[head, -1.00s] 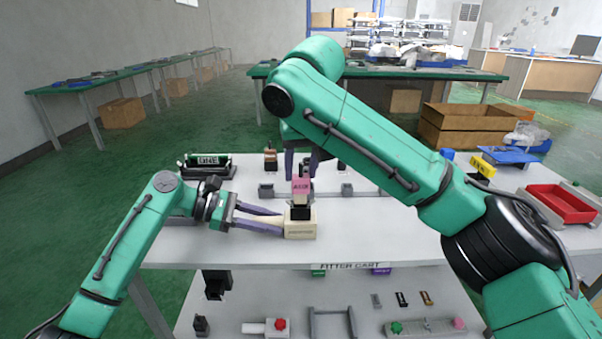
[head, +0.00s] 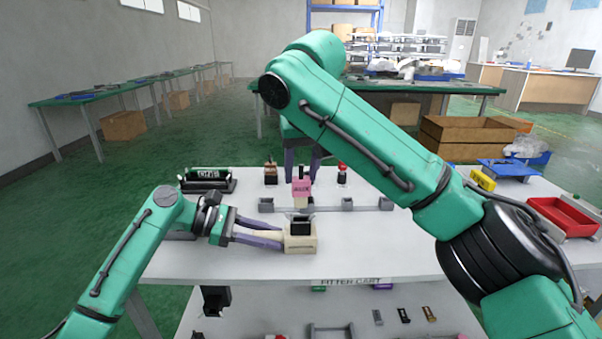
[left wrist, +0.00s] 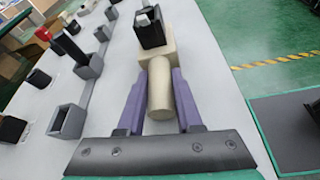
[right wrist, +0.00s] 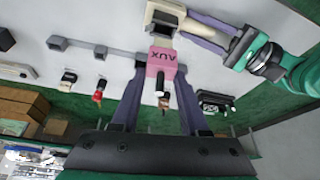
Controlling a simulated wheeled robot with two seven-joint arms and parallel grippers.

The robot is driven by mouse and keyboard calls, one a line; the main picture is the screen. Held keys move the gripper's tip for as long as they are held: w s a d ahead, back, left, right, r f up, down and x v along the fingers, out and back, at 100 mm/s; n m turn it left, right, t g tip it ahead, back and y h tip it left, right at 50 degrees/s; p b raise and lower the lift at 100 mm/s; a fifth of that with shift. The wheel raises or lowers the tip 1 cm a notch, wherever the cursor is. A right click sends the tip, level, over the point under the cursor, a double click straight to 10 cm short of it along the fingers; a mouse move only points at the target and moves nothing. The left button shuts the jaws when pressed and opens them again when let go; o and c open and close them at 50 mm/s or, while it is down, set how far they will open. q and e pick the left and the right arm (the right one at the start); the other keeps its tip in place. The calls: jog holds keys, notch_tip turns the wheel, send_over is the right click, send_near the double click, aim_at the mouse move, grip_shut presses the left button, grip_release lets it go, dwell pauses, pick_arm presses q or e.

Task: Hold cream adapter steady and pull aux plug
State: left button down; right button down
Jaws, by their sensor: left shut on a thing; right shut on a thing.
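The cream adapter (head: 299,245) stands on the white cart top with a black socket (head: 301,224) on it. My left gripper (head: 281,238) is shut on its rounded cream handle, which shows between the purple fingers in the left wrist view (left wrist: 160,92). The pink aux plug (head: 301,188) is upright above the socket, with a pale stem below it. My right gripper (right wrist: 160,72) is shut on the plug from behind; my right arm partly hides the background.
A grey rail with square holders (head: 347,204) lies behind the adapter. A red-topped plug (head: 342,173), a brown-and-black piece (head: 270,173) and a black rack (head: 208,180) stand at the back. A red tray (head: 565,218) is at right. The front cart top is clear.

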pick_arm(q)
jog(key=c, duration=0.5)
grip_release()
